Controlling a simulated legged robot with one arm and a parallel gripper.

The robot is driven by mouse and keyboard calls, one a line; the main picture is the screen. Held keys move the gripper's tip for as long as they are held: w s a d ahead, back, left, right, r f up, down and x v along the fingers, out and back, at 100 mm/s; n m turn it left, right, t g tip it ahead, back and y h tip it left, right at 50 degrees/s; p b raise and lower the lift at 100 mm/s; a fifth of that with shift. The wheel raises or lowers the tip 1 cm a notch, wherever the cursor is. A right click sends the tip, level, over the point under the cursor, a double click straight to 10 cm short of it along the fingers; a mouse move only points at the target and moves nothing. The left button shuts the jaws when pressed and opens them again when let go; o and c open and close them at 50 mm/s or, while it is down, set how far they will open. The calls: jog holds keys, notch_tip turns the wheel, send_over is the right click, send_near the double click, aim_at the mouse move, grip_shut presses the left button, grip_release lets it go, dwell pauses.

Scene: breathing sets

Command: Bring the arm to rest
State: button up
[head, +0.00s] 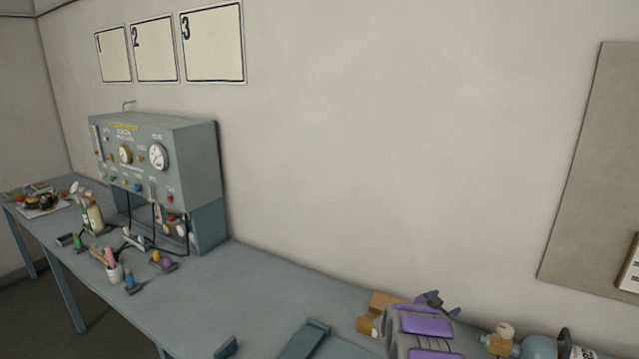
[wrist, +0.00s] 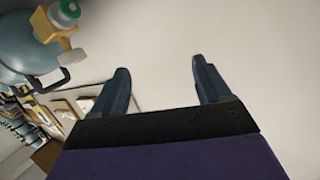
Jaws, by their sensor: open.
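My gripper (wrist: 160,85) shows in the wrist view, with its two dark blue fingers apart and nothing between them. Behind the fingers is a pale, bare surface that looks like the wall. A blue-grey rounded cylinder (wrist: 28,58) with a yellow fitting and a green-and-white cap is at the upper left of that view, apart from the fingers.
The grey bench (head: 262,275) runs along the wall. A grey gauge panel (head: 180,165) stands on it at the left. A grey and purple item (head: 425,325) and a blue cylinder (head: 538,347) are at the lower right. The bench's middle is mostly clear.

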jog(key=a+r+n+t+y, duration=0.15)
jog(key=a+r+y, duration=0.25)
jog(key=a, duration=0.4)
jog(key=a+r+n+t+y, duration=0.1)
jog(key=a+r+n+y, duration=0.3)
jog(key=a, duration=0.4)
jog(key=s+a+r+n+g+y+b, duration=0.1)
jog(key=s+a+r+n+g+y, duration=0.4)
jog(key=s+a, duration=0.7)
jog(key=s+a+r+n+g+y, duration=0.1)
jog(key=s+a+g+y, duration=0.15)
jog(key=s, duration=1.85)
jog(key=s+d+g+h, duration=0.1)
jog(key=s+d+g, duration=0.1)
jog(key=s, duration=1.1)
jog(key=s+d+f+g+h+b, duration=0.1)
jog(key=s+d+g+h, duration=0.1)
jog(key=s, duration=1.2)
jog(key=shift+d+f+n+g, duration=0.25)
jog(key=shift+d+n+g, duration=0.2)
jog(key=shift+d+g, duration=0.5)
jog(key=shift+w+a, duration=0.1)
jog(key=shift+a, duration=0.05)
jog(key=shift+c, duration=0.4)
